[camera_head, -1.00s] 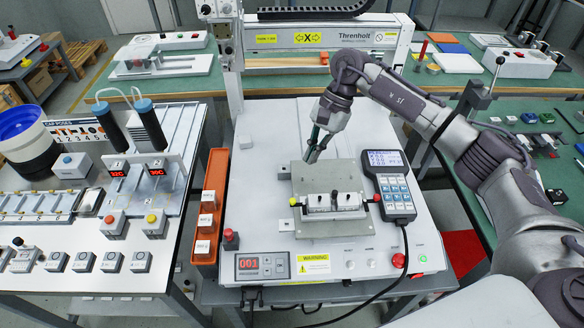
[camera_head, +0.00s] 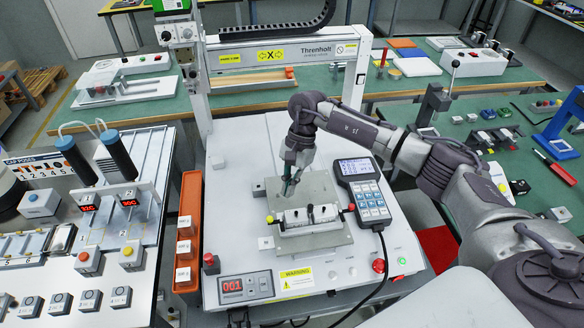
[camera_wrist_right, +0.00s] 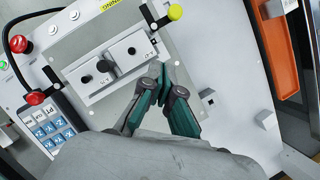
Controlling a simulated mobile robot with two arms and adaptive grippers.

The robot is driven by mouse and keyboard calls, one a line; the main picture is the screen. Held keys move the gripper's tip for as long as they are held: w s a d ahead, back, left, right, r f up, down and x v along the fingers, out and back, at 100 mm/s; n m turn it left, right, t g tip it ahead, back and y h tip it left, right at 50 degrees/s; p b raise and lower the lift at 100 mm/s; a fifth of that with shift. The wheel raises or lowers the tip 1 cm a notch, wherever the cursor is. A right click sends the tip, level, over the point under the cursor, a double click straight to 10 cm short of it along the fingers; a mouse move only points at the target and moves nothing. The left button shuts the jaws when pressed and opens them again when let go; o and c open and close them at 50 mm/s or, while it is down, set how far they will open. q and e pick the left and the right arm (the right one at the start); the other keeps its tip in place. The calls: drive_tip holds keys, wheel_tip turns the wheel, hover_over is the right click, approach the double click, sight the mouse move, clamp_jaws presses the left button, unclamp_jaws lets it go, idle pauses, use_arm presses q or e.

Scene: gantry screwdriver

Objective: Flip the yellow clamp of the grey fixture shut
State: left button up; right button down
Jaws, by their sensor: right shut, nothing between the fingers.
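The grey fixture (camera_head: 310,216) is a light block on a metal plate on the white machine bed. Its yellow clamp knob (camera_head: 269,218) sticks out past the block's left end in the head view. In the right wrist view the yellow knob (camera_wrist_right: 175,12) is at the top, on a short dark lever pointing away from the block (camera_wrist_right: 120,58). A red clamp knob (camera_head: 351,207) is at the other end. My right gripper (camera_head: 288,190) is shut and empty, just behind the block's left half; its fingers (camera_wrist_right: 166,85) show beside the block, apart from the yellow knob.
A control pendant (camera_head: 363,187) stands right of the fixture, with its cable. An orange bin (camera_head: 190,226) is on the left. The gantry beam (camera_head: 285,52) crosses behind. The bed left of the fixture is mostly clear.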

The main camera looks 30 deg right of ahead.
drive_tip(key=shift+x, duration=1)
drive_tip(key=a, duration=0.1)
drive_tip(key=s+a+p, duration=0.1)
drive_tip(key=a+p, duration=0.1)
drive_tip(key=shift+s+f, duration=0.1)
drive_tip(key=shift+s, duration=0.2)
drive_tip(key=shift+s+a, duration=0.25)
drive_tip(key=shift+a, duration=0.1)
use_arm(q)
drive_tip(key=shift+s+a+r, duration=0.1)
drive_tip(key=shift+s+r, duration=0.25)
drive_tip(key=shift+r, duration=0.3)
drive_tip(key=shift+s+r, duration=0.35)
drive_tip(key=shift+r, duration=0.25)
use_arm(e)
drive_tip(key=shift+f, duration=0.15)
